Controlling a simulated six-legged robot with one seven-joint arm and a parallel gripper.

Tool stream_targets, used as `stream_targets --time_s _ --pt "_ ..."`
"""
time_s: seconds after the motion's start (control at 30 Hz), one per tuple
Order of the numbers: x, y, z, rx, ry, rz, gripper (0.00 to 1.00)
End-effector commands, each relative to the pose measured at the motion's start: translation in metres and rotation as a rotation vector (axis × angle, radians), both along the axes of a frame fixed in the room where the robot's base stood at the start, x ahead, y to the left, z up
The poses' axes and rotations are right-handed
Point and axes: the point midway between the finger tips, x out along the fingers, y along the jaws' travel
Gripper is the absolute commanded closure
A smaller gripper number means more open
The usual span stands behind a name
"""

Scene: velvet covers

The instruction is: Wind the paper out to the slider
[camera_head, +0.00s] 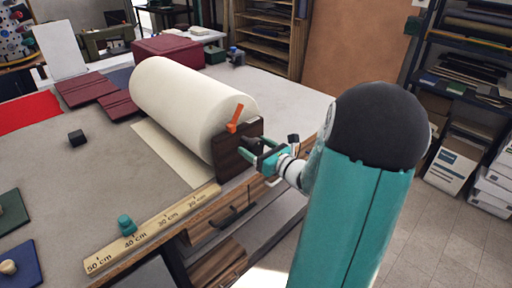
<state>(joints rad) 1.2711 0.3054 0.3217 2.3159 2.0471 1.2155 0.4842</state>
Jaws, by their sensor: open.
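A large cream paper roll (190,100) lies in a dark wooden holder (225,158) on the workbench. A flat strip of paper (165,150) comes out from under it toward the front left. An orange crank handle (236,117) stands at the roll's near end. A wooden ruler (155,228) marked in cm runs along the bench's front edge, and a teal slider (126,225) sits on it a little left of the 40 cm mark. My gripper (252,151) is open and empty beside the holder's right end, below and right of the crank; whether it touches the holder is unclear.
Dark red covers (100,95) and a dark red box (167,50) lie behind. Bare bench top lies between cube and ruler.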

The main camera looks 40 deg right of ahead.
Motion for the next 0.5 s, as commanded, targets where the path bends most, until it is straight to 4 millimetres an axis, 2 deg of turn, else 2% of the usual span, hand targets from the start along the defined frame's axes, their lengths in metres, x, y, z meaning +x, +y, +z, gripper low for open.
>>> stream_targets --time_s 0.27,0.37,0.5 --pt "0.0027 0.0 0.0001 0.0 -0.001 0.0 0.28" --pt "0.0025 0.0001 0.0002 0.0 -0.001 0.0 0.44" --pt "0.0024 0.0001 0.0002 0.0 -0.001 0.0 0.71"
